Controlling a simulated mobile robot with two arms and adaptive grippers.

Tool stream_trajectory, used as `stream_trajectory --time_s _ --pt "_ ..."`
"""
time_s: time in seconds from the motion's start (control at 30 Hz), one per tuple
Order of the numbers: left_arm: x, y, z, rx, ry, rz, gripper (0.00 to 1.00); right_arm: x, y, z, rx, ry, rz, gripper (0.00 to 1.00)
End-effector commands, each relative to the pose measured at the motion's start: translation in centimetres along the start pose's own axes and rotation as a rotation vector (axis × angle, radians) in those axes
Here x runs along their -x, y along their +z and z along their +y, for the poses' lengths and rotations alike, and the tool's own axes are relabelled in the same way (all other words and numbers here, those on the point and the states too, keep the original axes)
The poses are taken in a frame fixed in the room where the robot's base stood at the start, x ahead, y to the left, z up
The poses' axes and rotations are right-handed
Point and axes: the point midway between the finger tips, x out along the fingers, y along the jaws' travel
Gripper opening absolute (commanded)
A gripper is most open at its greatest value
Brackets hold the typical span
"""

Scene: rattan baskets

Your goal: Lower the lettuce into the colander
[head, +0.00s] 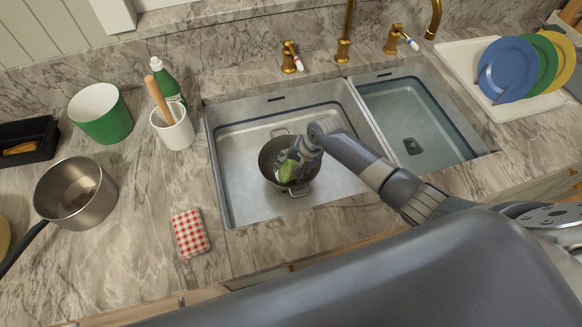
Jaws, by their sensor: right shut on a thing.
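The colander (268,163) is a dark metal bowl with two loop handles. It stands in the left sink basin (237,196). My right gripper (290,160) reaches in from the right over the colander. It is shut on the green lettuce (287,171), which appears at or inside the colander's rim. The gripper hides part of the lettuce and of the colander's right side. I cannot tell whether the lettuce touches the colander's bottom. My left gripper is not in view.
A second basin (437,149) lies to the right. Brass taps (345,45) stand behind the sinks. Plates (506,70) stand at the back right. A saucepan (75,196), a green pot (105,126), a white utensil cup (173,131) and a checked sponge (190,233) are on the left counter.

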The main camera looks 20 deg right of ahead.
Motion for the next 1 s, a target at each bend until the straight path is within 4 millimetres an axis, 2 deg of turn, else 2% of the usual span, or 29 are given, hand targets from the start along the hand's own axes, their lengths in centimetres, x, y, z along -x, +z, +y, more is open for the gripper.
stream_trajectory --time_s 0.33,0.37,0.43,0.83,1.0 --pt "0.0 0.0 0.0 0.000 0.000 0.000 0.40 0.0 0.0 -0.1 0.000 -0.001 0.000 0.24" --pt "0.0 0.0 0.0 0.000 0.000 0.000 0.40 0.0 0.0 -0.1 0.000 -0.001 0.000 0.63" --pt "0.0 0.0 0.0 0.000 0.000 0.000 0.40 0.0 0.0 -0.1 0.000 -0.001 0.000 0.79" --pt "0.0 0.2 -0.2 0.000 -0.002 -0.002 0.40 0.1 0.0 0.1 -0.001 0.002 -0.001 0.80" --pt "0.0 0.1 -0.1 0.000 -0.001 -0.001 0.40 1.2 0.0 0.0 -0.001 -0.001 0.000 0.80"
